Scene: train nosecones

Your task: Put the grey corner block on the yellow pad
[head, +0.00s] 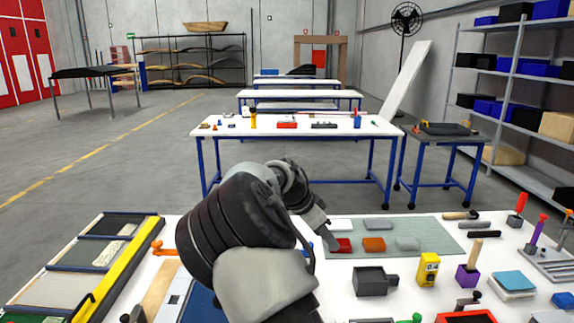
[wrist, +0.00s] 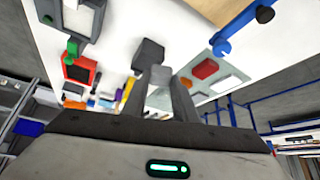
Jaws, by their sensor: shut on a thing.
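My gripper (wrist: 162,88) is shut on a small grey block (wrist: 160,75), which shows between the fingers in the wrist view. The fingers hide part of it, so I cannot make out its corner shape. In the head view my arm reaches over the left end of a grey-green mat (head: 440,234), and the held block is not clear there. The mat bears a red pad (head: 341,246), an orange pad (head: 374,244), a white pad (head: 340,225) and greyish pads (head: 407,243). I cannot make out a yellow pad in either view.
A dark grey block with a stub (head: 370,281), a yellow device (head: 428,269) and a purple holder (head: 467,276) stand in front of the mat. Blue pads (head: 514,282) lie at right. A yellow-edged rack (head: 118,265) is at left. White tabletop shows between these things.

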